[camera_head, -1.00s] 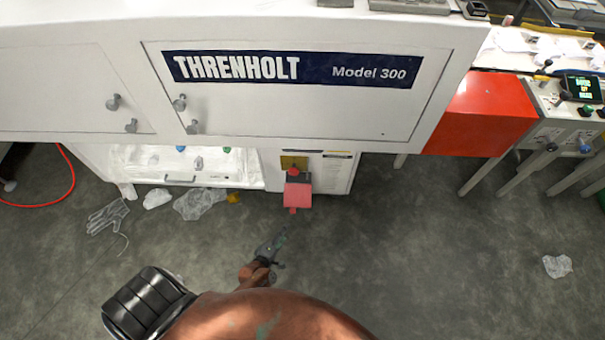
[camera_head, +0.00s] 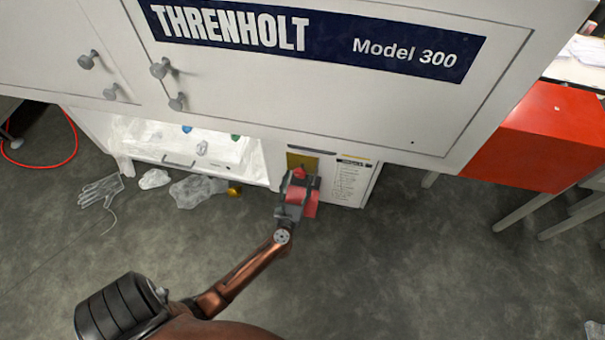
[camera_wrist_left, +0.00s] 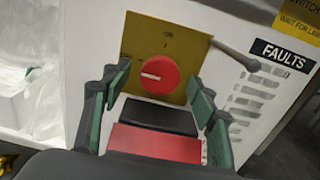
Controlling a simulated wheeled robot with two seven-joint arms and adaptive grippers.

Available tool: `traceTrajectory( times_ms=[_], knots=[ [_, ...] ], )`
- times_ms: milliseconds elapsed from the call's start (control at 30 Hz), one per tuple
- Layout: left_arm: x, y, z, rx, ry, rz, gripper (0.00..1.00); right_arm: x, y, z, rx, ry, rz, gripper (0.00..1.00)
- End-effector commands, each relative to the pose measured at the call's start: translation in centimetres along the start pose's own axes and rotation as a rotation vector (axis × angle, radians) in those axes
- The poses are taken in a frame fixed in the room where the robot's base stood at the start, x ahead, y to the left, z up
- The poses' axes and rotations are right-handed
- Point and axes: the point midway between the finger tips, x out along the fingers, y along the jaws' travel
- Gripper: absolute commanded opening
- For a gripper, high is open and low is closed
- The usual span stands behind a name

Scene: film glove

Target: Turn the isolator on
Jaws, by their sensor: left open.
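The isolator is a red round knob (camera_wrist_left: 153,75) on a yellow plate (camera_wrist_left: 190,50), on the lower front of the white machine. A pale mark on the knob points left in the left wrist view. The yellow plate also shows in the head view (camera_head: 302,160). My left gripper (camera_wrist_left: 158,95) is open, its green-padded fingers on either side of and just below the knob. In the head view my left gripper (camera_head: 297,190) covers part of the red block below the plate. A black and red block (camera_wrist_left: 155,142) sits between the fingers. My right gripper is not in view.
The white machine (camera_head: 300,90) overhangs the panel. A faults label (camera_wrist_left: 285,55) and a grey rod (camera_wrist_left: 236,54) are right of the plate. A glove (camera_head: 100,190) and clear film (camera_head: 198,190) lie on the floor at left.

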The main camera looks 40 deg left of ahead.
Motion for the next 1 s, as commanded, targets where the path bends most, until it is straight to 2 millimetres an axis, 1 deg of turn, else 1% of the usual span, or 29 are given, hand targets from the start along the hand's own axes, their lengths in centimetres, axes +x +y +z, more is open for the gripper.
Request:
traceTrajectory(
  times_ms=[33, 100, 200, 333, 533, 1000],
  knots=[
    [0.8, 0.0, -0.2, 0.001, 0.000, 0.000, 0.54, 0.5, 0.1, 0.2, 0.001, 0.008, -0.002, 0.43],
    [1.6, 0.1, -0.2, 0.003, 0.000, 0.000, 0.54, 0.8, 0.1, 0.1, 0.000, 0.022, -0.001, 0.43],
    [2.3, 0.0, -0.2, 0.003, 0.001, 0.000, 0.54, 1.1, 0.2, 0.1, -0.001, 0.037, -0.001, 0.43],
    [2.7, 0.0, -0.1, 0.002, 0.001, 0.000, 0.54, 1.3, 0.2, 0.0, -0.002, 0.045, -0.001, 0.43],
    [2.7, 0.0, -0.1, 0.002, 0.001, 0.000, 0.54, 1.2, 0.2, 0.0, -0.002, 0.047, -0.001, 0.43],
    [2.7, 0.0, -0.1, 0.003, 0.001, 0.000, 0.22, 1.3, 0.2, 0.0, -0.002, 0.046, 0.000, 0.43]
  ],
)
